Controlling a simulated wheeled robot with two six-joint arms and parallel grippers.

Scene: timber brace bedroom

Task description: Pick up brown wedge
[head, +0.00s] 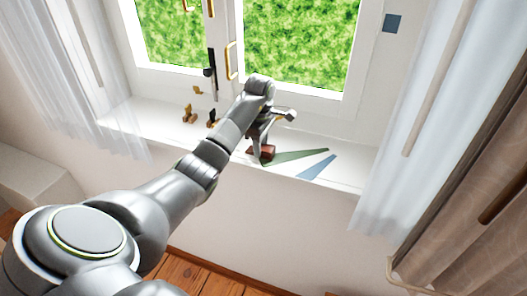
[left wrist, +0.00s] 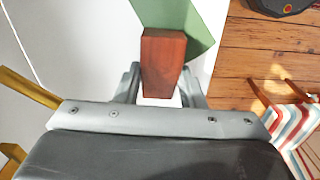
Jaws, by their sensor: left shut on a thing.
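The brown wedge (head: 264,149) is a reddish-brown wooden block at the white window sill. My left gripper (head: 259,142) reaches down to it from above and is shut on it. In the left wrist view the brown wedge (left wrist: 163,60) sits between the two fingers of my left gripper (left wrist: 160,88). Its far end overlaps a green piece in that view. I cannot tell whether the wedge is lifted clear of the sill. My right gripper is not in view.
A long green piece (head: 298,156) and a blue piece (head: 315,167) lie on the sill (head: 345,163) to the right. Small brass-coloured pieces (head: 188,113) stand at left. The window and curtains (head: 415,110) border the sill. A striped item (left wrist: 300,130) shows over the wooden floor.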

